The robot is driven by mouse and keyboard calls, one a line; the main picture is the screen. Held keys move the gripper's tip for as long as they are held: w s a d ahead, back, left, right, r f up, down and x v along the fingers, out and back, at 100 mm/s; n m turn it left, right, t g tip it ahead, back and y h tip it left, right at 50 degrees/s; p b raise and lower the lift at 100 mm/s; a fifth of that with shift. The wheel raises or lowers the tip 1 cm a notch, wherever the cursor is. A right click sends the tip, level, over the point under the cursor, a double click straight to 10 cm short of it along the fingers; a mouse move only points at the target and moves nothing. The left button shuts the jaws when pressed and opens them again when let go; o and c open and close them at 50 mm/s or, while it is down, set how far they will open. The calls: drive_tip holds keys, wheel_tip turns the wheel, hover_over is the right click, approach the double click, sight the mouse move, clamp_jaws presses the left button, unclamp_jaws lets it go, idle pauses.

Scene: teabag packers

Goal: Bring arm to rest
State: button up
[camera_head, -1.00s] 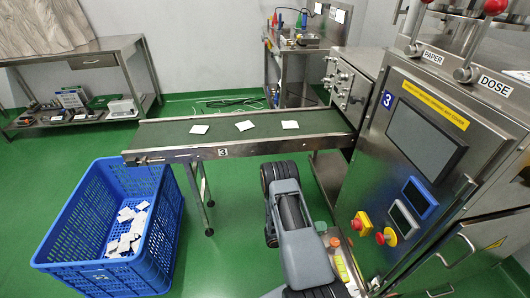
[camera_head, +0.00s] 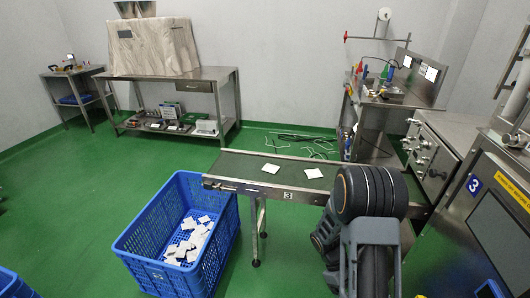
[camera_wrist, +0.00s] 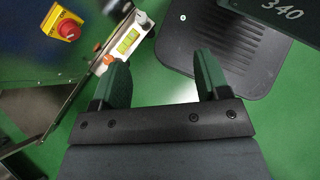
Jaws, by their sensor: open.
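My arm (camera_head: 370,225) is folded up in front of the conveyor's right part in the head view. It hides part of the belt, and my gripper cannot be made out there. In the wrist view my gripper (camera_wrist: 160,78) is open, its two green fingers wide apart with nothing between them. Green floor shows below the gap.
The conveyor (camera_head: 228,181) carries white packets (camera_head: 271,168). A blue crate (camera_head: 140,254) holding several packets stands at its left end. Machine 3 (camera_head: 500,215) is at right. A red button (camera_wrist: 68,28) is near the left finger.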

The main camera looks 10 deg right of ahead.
drive_tip(key=a+r+m+t+y+p, duration=0.1)
drive_tip(key=a+r+t+p, duration=0.3)
drive_tip(key=r, duration=0.9)
drive_tip(key=w+a+r+m+t+y+p, duration=0.1)
drive_tip(key=r+p, duration=0.6)
drive_tip(key=r, duration=0.7)
drive_tip(key=a+r+m+t+y+p, duration=0.2)
drive_tip(key=a+r+t+p, duration=0.4)
drive_tip(key=r, duration=0.8)
drive_tip(key=shift+w+a+r+m+t+y, duration=0.25)
drive_tip(key=shift+a+m+t+y, duration=0.2)
drive_tip(key=shift+a+m, duration=0.5)
drive_tip(key=shift+c, duration=0.4)
